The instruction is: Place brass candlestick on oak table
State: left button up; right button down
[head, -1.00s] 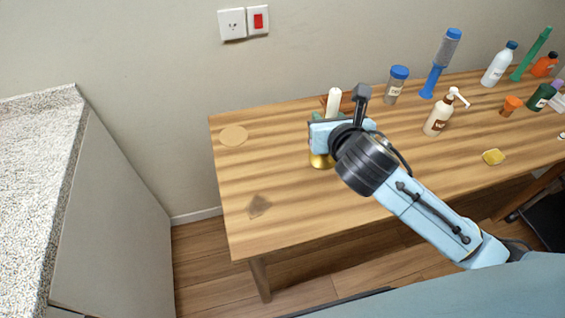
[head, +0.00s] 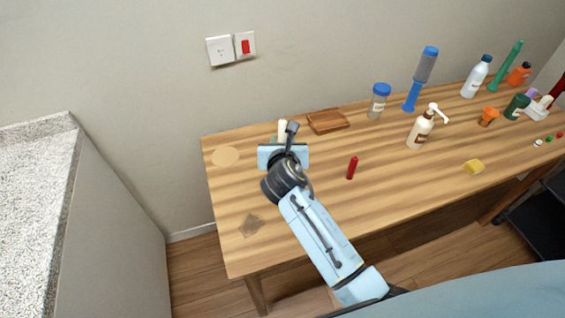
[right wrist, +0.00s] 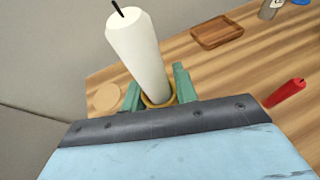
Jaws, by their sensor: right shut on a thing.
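The brass candlestick shows in the right wrist view as a brass rim (right wrist: 160,103) around a thick white candle (right wrist: 137,55) with a dark wick. In the head view only the candle's top (head: 282,128) shows; the brass body is hidden behind my gripper. My right gripper (right wrist: 157,92) has its green fingers on both sides of the candlestick and is shut on it; it also shows in the head view (head: 280,142). It is over the left part of the oak table (head: 330,215). I cannot tell whether the base touches the tabletop. My left gripper is not in view.
A round pale disc (head: 225,156) lies left of the gripper, a wooden tray (head: 327,121) behind right, a red item (head: 352,168) to the right. A pump bottle (head: 420,130) and yellow sponge (head: 474,167) are farther right. The front left tabletop is mostly clear.

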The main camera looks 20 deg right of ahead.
notch_tip(320, 180, down, 5)
jog(key=shift+b, duration=0.85)
jog(key=shift+r, duration=0.1)
jog(key=c, duration=1.5)
grip_release()
jog(key=shift+f, duration=0.25)
jog(key=shift+c, duration=0.2)
jog(key=o, duration=0.5)
jog(key=shift+c, duration=0.2)
